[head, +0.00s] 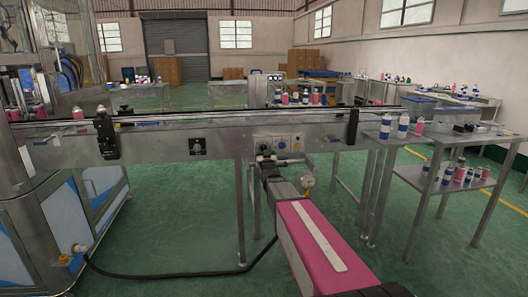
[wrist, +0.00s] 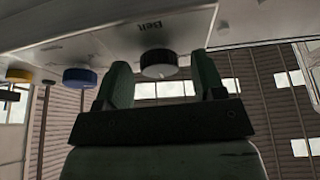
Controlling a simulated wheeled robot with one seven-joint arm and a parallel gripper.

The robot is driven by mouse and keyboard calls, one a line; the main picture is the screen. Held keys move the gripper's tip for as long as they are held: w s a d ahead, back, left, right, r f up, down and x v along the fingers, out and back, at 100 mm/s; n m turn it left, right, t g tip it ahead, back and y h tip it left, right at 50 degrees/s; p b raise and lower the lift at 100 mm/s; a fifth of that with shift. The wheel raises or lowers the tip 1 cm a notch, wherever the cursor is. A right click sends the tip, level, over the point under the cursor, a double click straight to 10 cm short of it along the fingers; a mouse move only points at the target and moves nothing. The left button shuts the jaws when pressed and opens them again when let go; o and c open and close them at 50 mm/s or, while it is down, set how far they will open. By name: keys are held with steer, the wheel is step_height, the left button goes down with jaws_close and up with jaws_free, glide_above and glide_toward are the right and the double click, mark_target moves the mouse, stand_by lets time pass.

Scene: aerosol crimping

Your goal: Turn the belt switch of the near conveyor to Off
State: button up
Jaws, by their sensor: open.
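The near conveyor (head: 225,136) runs across the head view, with a control panel on its front side. In the wrist view the dark round belt switch (wrist: 158,63) sits on the pale panel beside the printed word "Belt". My gripper (wrist: 161,62) is open, with one green finger on each side of the switch. I cannot tell whether the fingers touch it, or read which way the switch points. In the head view my gripper (head: 265,159) is at the panel's left part, small and partly hidden by my arm.
A blue knob (wrist: 79,77) and a yellow knob (wrist: 19,75) sit on the same panel, left of the switch in the wrist view. Steel tables with cans (head: 386,127) stand to the right. Green floor lies open in front.

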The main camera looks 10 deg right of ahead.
steer(key=shift+w, duration=0.1)
steer(key=c, duration=0.9)
steer(key=shift+n, duration=0.5)
steer(key=n+y, duration=0.2)
steer(key=n, duration=0.1)
steer(key=n+y, duration=0.1)
steer(key=n, duration=0.2)
steer(key=shift+d+r+g+y, duration=0.1)
steer(key=shift+d+g+y, duration=0.05)
steer(key=shift+g+y, duration=0.25)
steer(key=n+y, duration=0.1)
steer(key=n, duration=0.2)
steer(key=n+g+y, duration=0.1)
steer(key=n, duration=0.2)
steer(key=shift+n+g, duration=0.3)
steer(key=shift+n, duration=0.1)
steer(key=shift+y, duration=0.3)
